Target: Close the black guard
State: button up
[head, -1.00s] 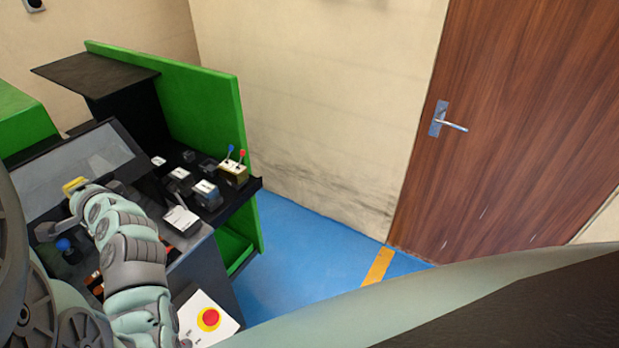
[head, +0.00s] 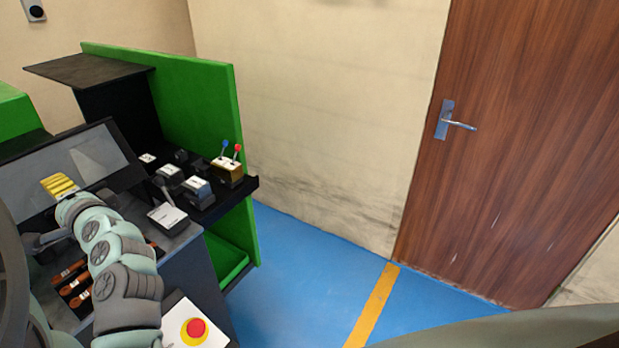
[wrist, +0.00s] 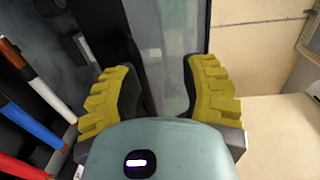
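The black guard (head: 122,158) is a black-framed, see-through panel on the left of the head view. It stands tilted up over the machine's bed. My gripper (head: 60,185) has yellow fingers and is in front of the panel's lower middle in the head view. In the wrist view the fingers of my gripper (wrist: 160,88) are spread apart, with the guard's black frame and grey panel (wrist: 172,45) beyond and between them. Nothing is clearly gripped. Whether a finger touches the guard cannot be told.
Tools with orange handles (head: 75,282) lie below my gripper. Black boxes and a lever unit (head: 228,168) stand on the shelf to the right. A red emergency button (head: 195,328) is at the front. A green side panel (head: 200,95) bounds the machine; blue floor (head: 300,270) is clear.

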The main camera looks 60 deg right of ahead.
jog(key=shift+r, duration=0.1)
jog(key=s+b, duration=0.4)
jog(key=s, duration=1.4)
jog(key=shift+d+f, duration=0.4)
dwell(0.9)
dwell(0.5)
jog(key=shift+s, duration=0.1)
jog(key=s, duration=1.2)
jog(key=shift+d+r, duration=0.2)
jog(key=shift+r, duration=0.1)
